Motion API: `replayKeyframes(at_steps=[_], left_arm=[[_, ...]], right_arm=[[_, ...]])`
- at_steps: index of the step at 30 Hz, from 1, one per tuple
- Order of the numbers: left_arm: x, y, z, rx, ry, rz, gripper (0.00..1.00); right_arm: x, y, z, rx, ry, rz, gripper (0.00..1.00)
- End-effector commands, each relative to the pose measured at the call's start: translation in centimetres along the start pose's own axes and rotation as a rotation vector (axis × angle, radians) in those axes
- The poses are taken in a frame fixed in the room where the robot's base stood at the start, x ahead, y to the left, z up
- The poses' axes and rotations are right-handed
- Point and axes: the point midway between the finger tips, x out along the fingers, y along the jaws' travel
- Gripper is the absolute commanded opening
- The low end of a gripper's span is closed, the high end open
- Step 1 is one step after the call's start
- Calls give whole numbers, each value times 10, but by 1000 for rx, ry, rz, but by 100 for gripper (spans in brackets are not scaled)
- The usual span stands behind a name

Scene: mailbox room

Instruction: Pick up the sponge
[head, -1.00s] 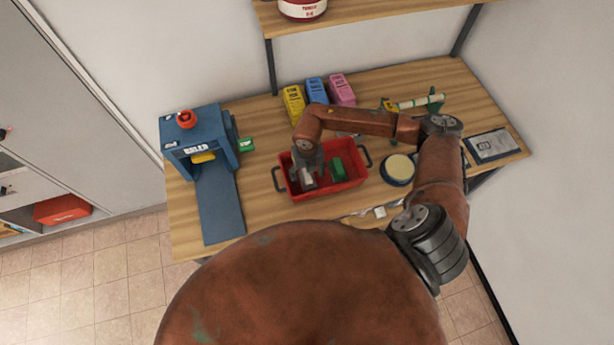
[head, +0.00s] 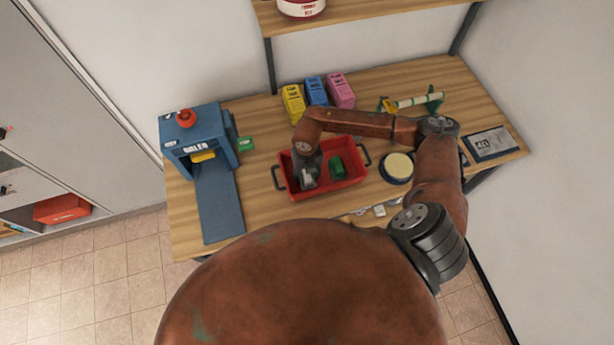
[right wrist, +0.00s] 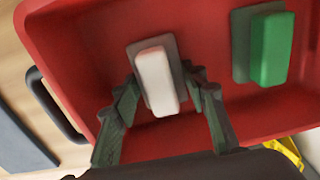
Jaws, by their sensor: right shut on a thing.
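My right gripper (right wrist: 163,84) reaches down into the red basket; it also shows in the head view (head: 308,178). Its fingers are shut on a white block with a grey base (right wrist: 158,80), one on each side. In the head view the gripper partly covers this block. A green block on a similar grey base (right wrist: 271,48) lies beside it in the basket, apart from the fingers. A round pale-yellow pad in a dark dish (head: 398,166), sponge-like, sits on the table right of the basket. I cannot tell for certain which is the sponge. My left gripper is not in view.
The red basket (head: 347,183) has dark side handles. A blue machine (head: 197,138) with a ramp stands left. Yellow (head: 293,103), blue (head: 316,91) and pink (head: 341,91) boxes stand behind. A green-ended roll holder (head: 412,102) and framed sheet (head: 490,145) are right.

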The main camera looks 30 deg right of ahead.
Motion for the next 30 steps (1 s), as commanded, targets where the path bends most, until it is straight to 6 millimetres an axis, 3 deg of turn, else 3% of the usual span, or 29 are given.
replayKeyframes(at_steps=[11, 24, 30], left_arm=[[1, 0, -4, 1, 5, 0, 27], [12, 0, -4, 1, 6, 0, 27], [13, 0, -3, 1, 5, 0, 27]], right_arm=[[-8, 0, 1, 0, -2, 0, 16], [-85, 0, 1, 0, -3, 0, 16], [-100, 0, 0, 0, 0, 0, 16]])
